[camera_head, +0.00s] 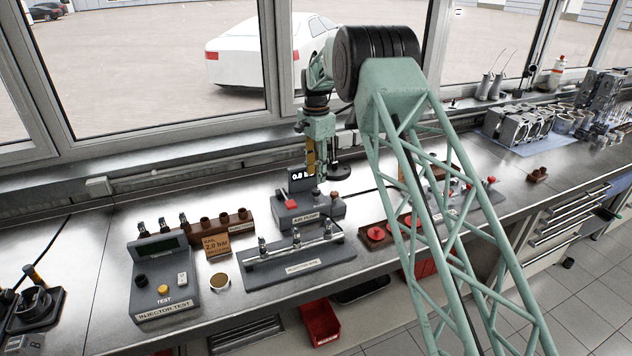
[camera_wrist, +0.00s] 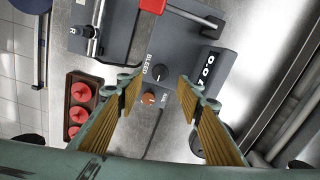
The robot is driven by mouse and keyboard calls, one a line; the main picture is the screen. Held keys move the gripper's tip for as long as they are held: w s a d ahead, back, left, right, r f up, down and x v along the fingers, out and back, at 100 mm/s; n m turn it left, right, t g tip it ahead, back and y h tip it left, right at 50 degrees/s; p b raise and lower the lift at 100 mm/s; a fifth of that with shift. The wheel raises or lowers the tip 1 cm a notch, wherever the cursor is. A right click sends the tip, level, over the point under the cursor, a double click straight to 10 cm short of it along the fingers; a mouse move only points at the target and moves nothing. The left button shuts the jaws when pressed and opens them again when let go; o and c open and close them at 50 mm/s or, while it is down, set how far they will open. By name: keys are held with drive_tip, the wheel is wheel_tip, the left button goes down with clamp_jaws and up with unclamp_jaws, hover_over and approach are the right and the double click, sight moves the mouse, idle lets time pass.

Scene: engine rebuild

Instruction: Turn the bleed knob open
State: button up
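The grey pump box (camera_head: 325,213) stands on the steel bench in the middle of the head view. In the wrist view, a round black knob (camera_wrist: 159,73) with a light pointer line sits beside the printed word BLEED. A brown-orange knob (camera_wrist: 148,99) is close to it. My gripper (camera_wrist: 158,87) is open and empty, with its ribbed fingers apart on either side of the two knobs in the picture. It points down above the box, and I see no contact. In the head view the finger tips are partly hidden, and the black knob (camera_head: 316,193) looks small.
A red-handled lever (camera_wrist: 152,6) and a 0.0 display (camera_wrist: 207,72) are on the box. A rack of red caps (camera_wrist: 79,116) lies beside it. The injector test unit (camera_head: 161,276) and a rail stand (camera_head: 300,264) are left and in front. Windows stand behind the bench.

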drive_tip(key=shift+r, duration=2.7)
drive_tip(key=s+d+r+n+t+b, duration=0.1)
drive_tip(key=s+d+r+n+b, duration=0.1)
drive_tip(key=s+d+r, duration=0.6)
drive_tip(key=s+d+r+n+b, duration=0.1)
drive_tip(key=s+d+r, duration=0.3)
drive_tip(key=r, duration=0.6)
drive_tip(key=s+d+r+n+t+b, duration=0.15)
drive_tip(key=s+d+r, duration=0.25)
drive_tip(key=s, duration=0.6)
drive_tip(key=s+d+r+n+g+b, duration=0.1)
drive_tip(key=s+d+r+b, duration=0.2)
drive_tip(key=s, duration=0.7)
drive_tip(key=s+d+f+n+t+b, duration=0.1)
drive_tip(key=s+d, duration=0.3)
drive_tip(key=s, duration=0.7)
drive_tip(key=s+d+n+t+b, duration=0.1)
drive_tip(key=s+d+n, duration=0.15)
drive_tip(key=s, duration=0.75)
drive_tip(key=s+d+f+b, duration=0.1)
drive_tip(key=s+f, duration=0.4)
drive_tip(key=s, duration=0.5)
drive_tip(key=s+d+f+n+b, duration=0.1)
drive_tip(key=s+d+f, duration=0.2)
drive_tip(key=s, duration=0.7)
wheel_tip(320, 180, down, 2)
drive_tip(key=shift+s+n, duration=0.25)
drive_tip(key=shift+n, duration=0.05)
